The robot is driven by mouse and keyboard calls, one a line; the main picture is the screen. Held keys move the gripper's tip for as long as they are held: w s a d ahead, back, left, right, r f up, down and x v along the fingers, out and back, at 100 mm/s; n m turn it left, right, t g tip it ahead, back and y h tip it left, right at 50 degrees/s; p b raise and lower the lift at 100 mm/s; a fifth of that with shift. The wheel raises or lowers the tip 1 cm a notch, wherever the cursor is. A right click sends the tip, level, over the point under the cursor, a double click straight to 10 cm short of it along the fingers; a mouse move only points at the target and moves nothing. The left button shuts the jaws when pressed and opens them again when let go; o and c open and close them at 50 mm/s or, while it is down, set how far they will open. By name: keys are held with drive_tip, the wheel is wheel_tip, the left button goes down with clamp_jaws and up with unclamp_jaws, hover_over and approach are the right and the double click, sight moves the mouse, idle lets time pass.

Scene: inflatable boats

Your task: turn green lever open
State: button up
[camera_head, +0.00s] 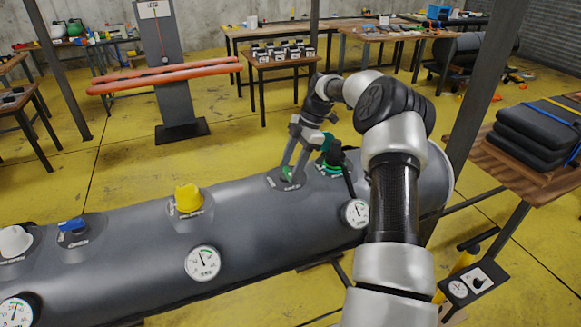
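The green lever (287,173) sits low on a dark round plate on top of the grey inflatable tube (130,252), right of the yellow valve. My gripper (291,173) reaches down to it from above. Its two fingers stand apart, with the tips at the lever and part of the green showing between them. I cannot tell whether the fingers press on the lever or only stand around it. The fingers hide part of the lever.
A green and black hose fitting (333,160) stands close right of the gripper. Along the tube are a yellow valve (188,198), a blue lever (72,227), a white knob (14,240) and gauges (203,263). A table with black pads (540,130) stands at right.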

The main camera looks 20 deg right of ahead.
drive_tip(key=o, duration=0.3)
drive_tip(key=shift+r, duration=0.1)
drive_tip(key=p+v, duration=0.2)
drive_tip(key=v, duration=1.5)
drive_tip(key=shift+d, duration=0.15)
